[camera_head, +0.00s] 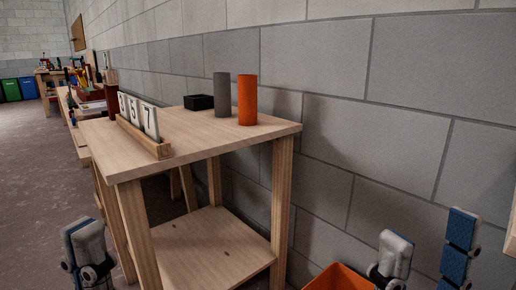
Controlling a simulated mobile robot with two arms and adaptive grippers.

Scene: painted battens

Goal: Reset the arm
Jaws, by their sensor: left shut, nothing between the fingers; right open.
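My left gripper (86,238) shows at the lower left, in front of the wooden table's left legs. Its grey and blue fingers are together with nothing between them. My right gripper (427,240) shows at the lower right with its fingers wide apart and nothing between them. One finger looks pale grey; the other shows blue pads. Only the finger ends of both grippers show; the rest is below the picture's bottom edge.
The wooden table (215,133) with a low shelf (210,250) stands against the block wall. It bears an orange cylinder (247,100), a grey cylinder (222,95), a black box (198,103) and a number-card rack (144,137). An orange bin (340,279) is beside my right gripper. Floor at left is clear.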

